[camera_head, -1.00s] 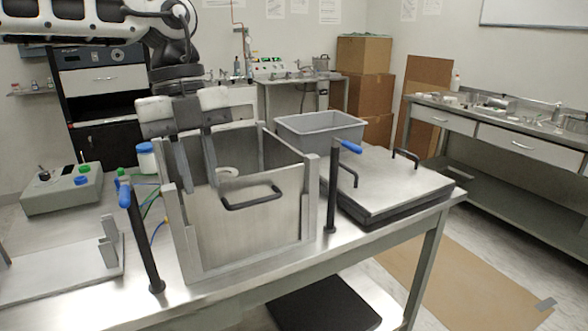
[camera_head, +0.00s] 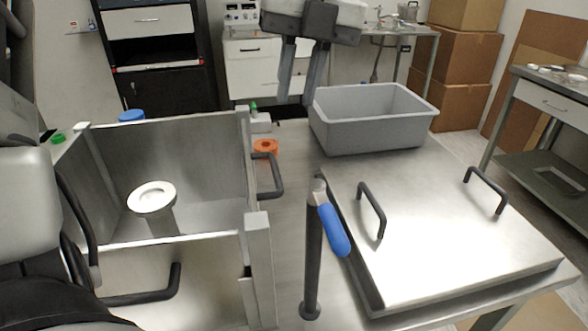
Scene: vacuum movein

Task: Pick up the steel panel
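A flat steel panel (camera_head: 460,245) with two black handles lies at the right end of the steel table, on a dark layer. My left gripper (camera_head: 299,97) hangs at the top middle, fingers pointing down. Its two fingers are apart, with nothing seen between them. It shows beyond the open steel box and left of the grey bin, away from the panel. My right gripper is not in view.
An open steel box (camera_head: 185,135) with side handles stands at left, a white round part (camera_head: 152,197) inside. A post with a blue lever (camera_head: 332,228) stands between box and panel. A grey bin (camera_head: 372,122) sits behind the panel; an orange ring (camera_head: 266,148) is beside the box.

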